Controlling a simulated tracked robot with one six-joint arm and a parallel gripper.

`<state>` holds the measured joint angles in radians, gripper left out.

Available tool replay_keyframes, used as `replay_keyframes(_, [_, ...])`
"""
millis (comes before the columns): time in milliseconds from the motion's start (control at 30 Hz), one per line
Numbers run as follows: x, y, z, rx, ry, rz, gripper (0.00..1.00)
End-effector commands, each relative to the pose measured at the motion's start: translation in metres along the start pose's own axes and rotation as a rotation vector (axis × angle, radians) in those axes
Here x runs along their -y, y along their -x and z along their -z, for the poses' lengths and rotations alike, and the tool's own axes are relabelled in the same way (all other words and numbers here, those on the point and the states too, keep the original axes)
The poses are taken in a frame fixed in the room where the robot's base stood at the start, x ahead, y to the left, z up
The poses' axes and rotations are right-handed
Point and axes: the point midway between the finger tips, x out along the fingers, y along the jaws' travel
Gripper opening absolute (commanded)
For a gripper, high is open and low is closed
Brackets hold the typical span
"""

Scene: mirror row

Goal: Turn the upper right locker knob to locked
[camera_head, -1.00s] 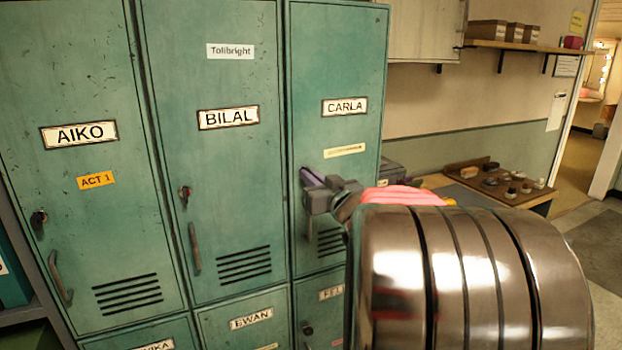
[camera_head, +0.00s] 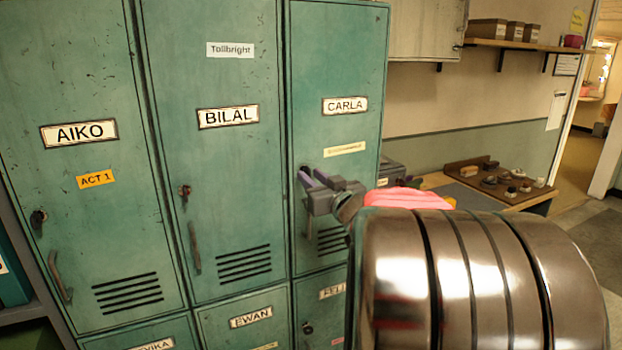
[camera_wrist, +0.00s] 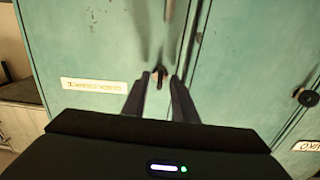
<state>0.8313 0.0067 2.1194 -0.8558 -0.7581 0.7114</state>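The upper right locker (camera_head: 345,60) is a teal door labelled CARLA. Its small dark knob (camera_wrist: 158,74) shows in the wrist view between my fingertips, with a narrow strip of door visible on each side. The knob's pointing direction is hard to make out. My gripper (camera_head: 314,180) is at the left edge of this door in the head view, below the pale strip label. Its two fingers are apart, and it also shows in the wrist view (camera_wrist: 160,82). In the head view the fingers and the wrist hide part of the door's lower half.
The BILAL locker (camera_head: 216,150) and AIKO locker (camera_head: 85,210) stand to the left, each with a knob and a handle. Lower lockers sit beneath. A counter with a tray of small items (camera_head: 500,180) is at the right, and a shelf with boxes hangs above it.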

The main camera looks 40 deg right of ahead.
Motion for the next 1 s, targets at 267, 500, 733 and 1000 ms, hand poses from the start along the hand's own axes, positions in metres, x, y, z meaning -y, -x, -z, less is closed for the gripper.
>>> replay_keyframes(267, [-0.001,0.037,0.000,0.000,0.000,-0.003,0.26])
replay_keyframes(500, [-0.001,0.072,-0.001,0.001,0.000,-0.003,0.26])
replay_keyframes(733, [-0.001,0.106,-0.001,0.002,-0.001,-0.004,0.26])
replay_keyframes(1000, [0.000,0.127,-0.003,0.004,-0.001,-0.001,0.26])
